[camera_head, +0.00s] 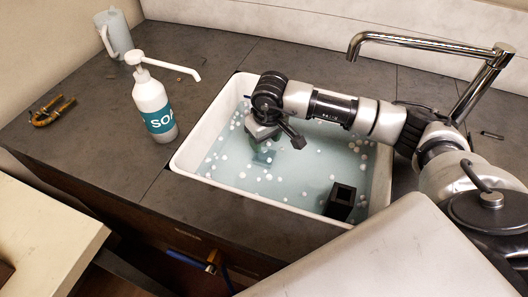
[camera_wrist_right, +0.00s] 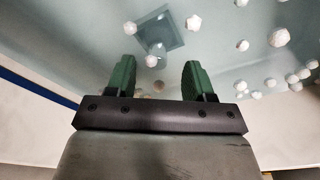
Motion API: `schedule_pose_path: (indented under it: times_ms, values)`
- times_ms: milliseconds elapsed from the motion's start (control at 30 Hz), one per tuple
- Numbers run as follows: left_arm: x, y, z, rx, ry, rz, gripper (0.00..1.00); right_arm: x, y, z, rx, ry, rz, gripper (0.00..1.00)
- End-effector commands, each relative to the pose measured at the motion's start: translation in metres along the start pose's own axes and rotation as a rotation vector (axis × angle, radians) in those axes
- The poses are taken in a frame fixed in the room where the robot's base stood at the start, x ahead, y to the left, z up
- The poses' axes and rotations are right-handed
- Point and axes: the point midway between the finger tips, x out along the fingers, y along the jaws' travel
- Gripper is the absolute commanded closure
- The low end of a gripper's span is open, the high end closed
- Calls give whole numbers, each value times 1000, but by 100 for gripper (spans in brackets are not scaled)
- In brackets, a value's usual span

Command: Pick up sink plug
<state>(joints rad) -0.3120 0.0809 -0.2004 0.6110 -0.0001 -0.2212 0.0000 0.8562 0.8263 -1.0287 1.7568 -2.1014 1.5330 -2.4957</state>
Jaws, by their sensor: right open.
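My right gripper (camera_head: 262,143) hangs over the left part of the water-filled white sink (camera_head: 188,155). In the wrist view my right gripper (camera_wrist_right: 160,75) has its two green fingers wide apart, with nothing between them. A bluish square shape (camera_wrist_right: 175,38) lies under the water just beyond the fingertips, with a small paler piece at its middle. It looks like the sink plug at the drain, but the water blurs it. In the head view the square (camera_head: 262,157) shows just below the gripper, partly hidden by it. My left gripper is out of view.
Several white foam balls (camera_wrist_right: 279,37) float on the water. A black open box (camera_head: 340,201) stands in the sink's front right. A chrome faucet (camera_head: 430,45) reaches over from the back right. A soap bottle (camera_head: 153,105) and a jug (camera_head: 114,35) stand left of the sink.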

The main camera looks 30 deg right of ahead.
Motion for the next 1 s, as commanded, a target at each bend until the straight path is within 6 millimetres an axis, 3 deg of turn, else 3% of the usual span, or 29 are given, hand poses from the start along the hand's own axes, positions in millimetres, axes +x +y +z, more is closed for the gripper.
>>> schedule_pose_path:
  times_ms: [300,633,900,1000]
  values:
    - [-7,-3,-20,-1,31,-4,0,43,2,-1,1,-4,-1,47]
    - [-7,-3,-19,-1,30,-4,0,50,2,-2,0,0,0,49]
    - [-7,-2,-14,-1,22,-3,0,50,2,-2,1,-1,0,90]
    - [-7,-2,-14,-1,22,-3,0,50,2,-2,1,-1,1,100]
